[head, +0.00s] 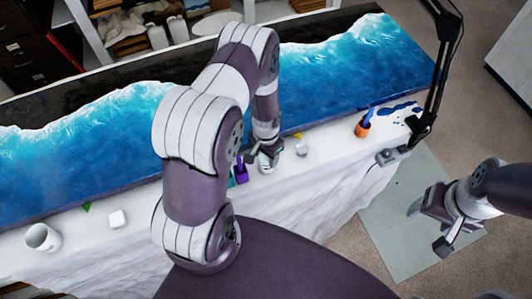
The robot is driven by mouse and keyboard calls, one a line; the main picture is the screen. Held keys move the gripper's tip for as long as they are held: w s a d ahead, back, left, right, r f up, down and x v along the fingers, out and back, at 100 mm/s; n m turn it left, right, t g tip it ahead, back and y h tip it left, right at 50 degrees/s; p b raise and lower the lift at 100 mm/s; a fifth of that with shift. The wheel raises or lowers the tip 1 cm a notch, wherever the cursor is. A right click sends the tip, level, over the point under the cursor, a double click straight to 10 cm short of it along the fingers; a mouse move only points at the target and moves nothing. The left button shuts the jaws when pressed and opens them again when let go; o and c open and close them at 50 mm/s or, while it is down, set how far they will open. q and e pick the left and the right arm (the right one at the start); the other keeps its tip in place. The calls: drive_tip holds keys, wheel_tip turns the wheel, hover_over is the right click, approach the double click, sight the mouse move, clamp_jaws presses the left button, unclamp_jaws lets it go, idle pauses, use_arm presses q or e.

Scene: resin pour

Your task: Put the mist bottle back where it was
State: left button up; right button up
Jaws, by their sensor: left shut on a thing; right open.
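My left gripper (264,158) is low over the white-covered table, between the purple item and a small clear cup. It is shut on a small pale thing that I take to be the mist bottle; the fingers and wrist hide most of it, and I cannot tell whether it touches the table. My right gripper (431,227) is open and empty, over the grey floor mat beyond the table's right end.
A purple item (241,168) stands close left of my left gripper. The clear cup (302,150), orange cup (362,129), white mug (43,238) and white block (118,219) line the table front (300,188). Behind lies the blue wave panel (340,75). A black lamp arm (440,70) rises at right.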

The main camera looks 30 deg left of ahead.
use_arm(q)
drive_tip(key=o, duration=1.2)
drive_tip(key=shift+d, duration=0.1)
drive_tip(key=shift+s, duration=0.1)
